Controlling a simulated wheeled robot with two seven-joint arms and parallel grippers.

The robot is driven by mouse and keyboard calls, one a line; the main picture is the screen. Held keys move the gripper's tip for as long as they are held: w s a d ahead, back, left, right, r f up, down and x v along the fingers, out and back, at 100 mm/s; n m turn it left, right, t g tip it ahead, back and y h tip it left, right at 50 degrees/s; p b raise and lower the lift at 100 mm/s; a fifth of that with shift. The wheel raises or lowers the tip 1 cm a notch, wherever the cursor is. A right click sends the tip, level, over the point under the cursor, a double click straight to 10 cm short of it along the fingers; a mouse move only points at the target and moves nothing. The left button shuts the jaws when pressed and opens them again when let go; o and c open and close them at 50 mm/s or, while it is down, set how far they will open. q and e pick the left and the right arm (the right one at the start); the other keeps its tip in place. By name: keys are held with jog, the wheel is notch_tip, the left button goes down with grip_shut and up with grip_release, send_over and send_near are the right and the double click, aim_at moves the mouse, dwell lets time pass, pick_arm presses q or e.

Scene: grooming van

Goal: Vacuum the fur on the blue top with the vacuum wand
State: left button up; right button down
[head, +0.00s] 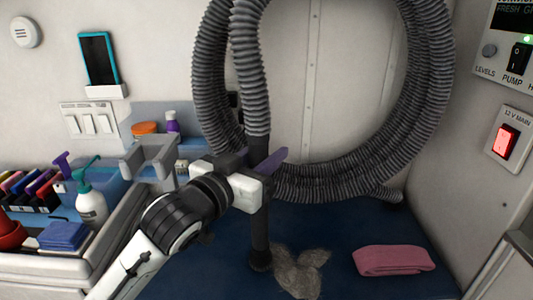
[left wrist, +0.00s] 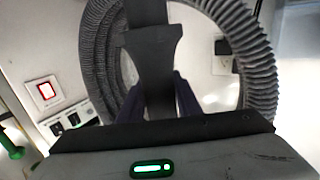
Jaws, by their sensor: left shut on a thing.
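My left gripper (head: 262,172) is shut on the dark vacuum wand (head: 259,235), which stands roughly upright. The wand's foot is at the blue top (head: 330,220), close to the left edge of the fur; I cannot tell if it touches the surface. The fur (head: 302,270) is a grey-brown clump on the blue top, right of the wand's lower end. A ribbed grey hose (head: 250,75) runs up from the wand. In the left wrist view, the wand (left wrist: 152,70) shows between the two fingers. My right gripper is not in view.
A folded pink towel (head: 393,260) lies on the blue top, right of the fur. Large hose coils (head: 425,95) hang behind. At the left, a counter holds a spray bottle (head: 91,205), blue folded cloths (head: 63,236) and several coloured items. A wall panel (head: 507,140) is at right.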

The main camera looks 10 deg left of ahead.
pick_arm(q)
jog(key=shift+d+r, duration=0.1)
jog(key=shift+d, duration=0.05)
jog(key=shift+w+d+p, duration=0.15)
jog(key=shift+w+d, duration=0.2)
jog(key=shift+d, duration=0.45)
jog(key=shift+w+d+p, duration=0.2)
jog(key=shift+w+d, duration=0.2)
jog(key=shift+d, duration=0.45)
jog(key=shift+w+d+p, duration=0.15)
jog(key=shift+w+d, duration=0.2)
jog(key=shift+d, duration=0.45)
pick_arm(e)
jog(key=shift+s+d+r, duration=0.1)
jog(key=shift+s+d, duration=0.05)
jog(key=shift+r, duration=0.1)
pick_arm(q)
jog(key=s+d+p, duration=0.2)
jog(key=s+d, duration=0.1)
jog(key=s, duration=0.2)
jog(key=shift+s, duration=0.25)
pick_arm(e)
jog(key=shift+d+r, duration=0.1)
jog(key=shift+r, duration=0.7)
pick_arm(q)
jog(key=shift+d, duration=0.1)
